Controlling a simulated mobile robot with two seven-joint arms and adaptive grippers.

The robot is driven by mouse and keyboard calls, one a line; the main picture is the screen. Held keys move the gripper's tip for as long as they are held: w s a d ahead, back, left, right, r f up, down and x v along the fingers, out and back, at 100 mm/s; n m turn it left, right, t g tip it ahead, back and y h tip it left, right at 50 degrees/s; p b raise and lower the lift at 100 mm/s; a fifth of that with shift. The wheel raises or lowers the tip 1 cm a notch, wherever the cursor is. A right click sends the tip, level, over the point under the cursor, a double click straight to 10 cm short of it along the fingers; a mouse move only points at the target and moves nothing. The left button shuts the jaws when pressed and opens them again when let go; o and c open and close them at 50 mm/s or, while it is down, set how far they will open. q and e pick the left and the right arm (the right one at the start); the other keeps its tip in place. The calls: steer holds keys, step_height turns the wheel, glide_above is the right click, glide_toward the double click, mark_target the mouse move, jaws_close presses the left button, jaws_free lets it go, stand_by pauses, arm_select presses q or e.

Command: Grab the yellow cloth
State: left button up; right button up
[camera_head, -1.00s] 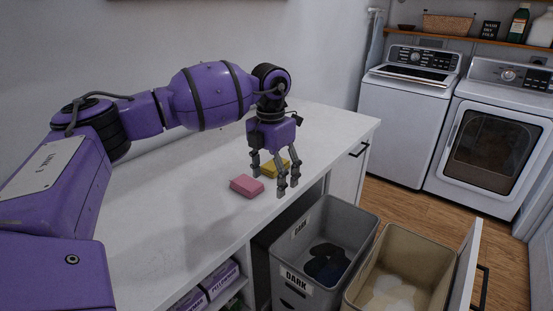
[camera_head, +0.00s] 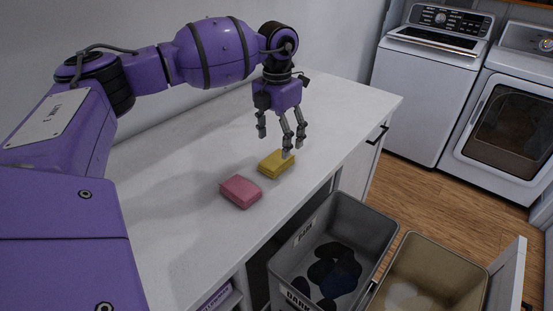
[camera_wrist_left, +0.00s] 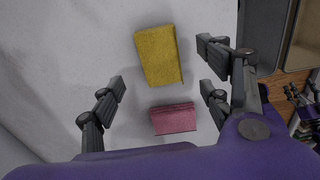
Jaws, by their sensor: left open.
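The yellow cloth (camera_head: 276,163) is a folded block lying on the white counter. A pink folded cloth (camera_head: 240,191) lies just nearer and to its left. My left gripper (camera_head: 276,144) is open and empty above the counter, pointing down, with its fingers over the yellow cloth's far side. In the left wrist view the yellow cloth (camera_wrist_left: 159,55) lies ahead of the open fingers, towards the top. The pink cloth (camera_wrist_left: 173,118) lies lower, between the fingers.
The white counter (camera_head: 170,220) is otherwise mostly clear. Beyond its front edge are a grey bin (camera_head: 372,225) with dark clothes and a beige bin (camera_head: 445,250). A washer (camera_head: 425,90) and a dryer (camera_head: 510,125) stand at the back right.

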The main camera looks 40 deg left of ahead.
mark_target(276, 159)
arm_select(q)
step_height(276, 159, down, 6)
steer(key=shift+s+r+p, duration=0.1)
steer(key=shift+s+p, duration=0.05)
steer(key=shift+p, duration=0.2)
steer(key=c, duration=1.1)
steer(key=shift+c, duration=0.2)
steer(key=shift+r, duration=0.15)
